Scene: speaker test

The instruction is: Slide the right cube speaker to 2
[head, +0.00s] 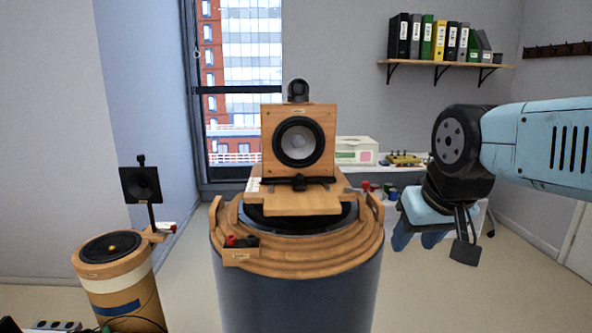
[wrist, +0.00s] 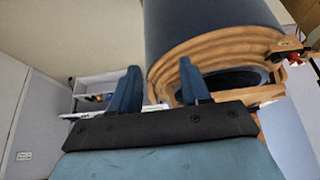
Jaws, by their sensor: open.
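One wooden cube speaker (head: 270,150) with a round dark driver stands upright on a wooden board (head: 298,203) in the head view. The board lies on top of a large dark drum-shaped cabinet (head: 295,290) with stepped wooden rings. I see only this one cube speaker, and no legible 2. My gripper (head: 418,240) hangs to the right of the cabinet, apart from the speaker, with its blue fingers pointing down. In the wrist view my gripper (wrist: 158,82) is open and empty, with the wooden rings (wrist: 215,48) beyond its right finger. The cube speaker cannot be made out in the wrist view.
Red and black terminals (head: 241,241) sit on the ring's front. A bench with instruments (head: 357,150) is behind. A binder shelf (head: 445,64) hangs high on the back wall.

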